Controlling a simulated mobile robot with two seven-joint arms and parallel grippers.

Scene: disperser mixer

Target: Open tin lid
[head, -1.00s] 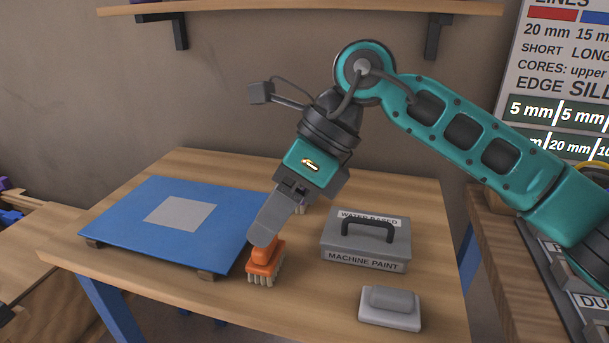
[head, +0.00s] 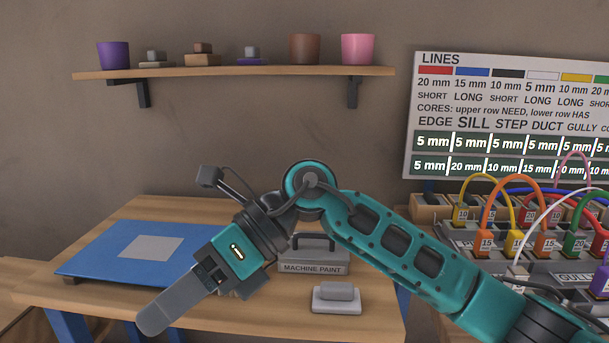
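The tin is a grey box labelled MACHINE PAINT (head: 313,263). It stands on the wooden table, with a dark handle (head: 314,240) on its closed lid. My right gripper (head: 158,316) is left of the tin and nearer the camera, apart from it, pointing down and left. One long grey finger shows side-on, with nothing visible at its tip; the gap between the fingers is hidden. My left gripper is not in view.
A blue board (head: 95,245) with a grey square lies left on the table. A grey block on a pale base (head: 336,298) sits in front of the tin. A shelf (head: 235,73) holds cups and small blocks. Coloured cables (head: 515,180) stand at right.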

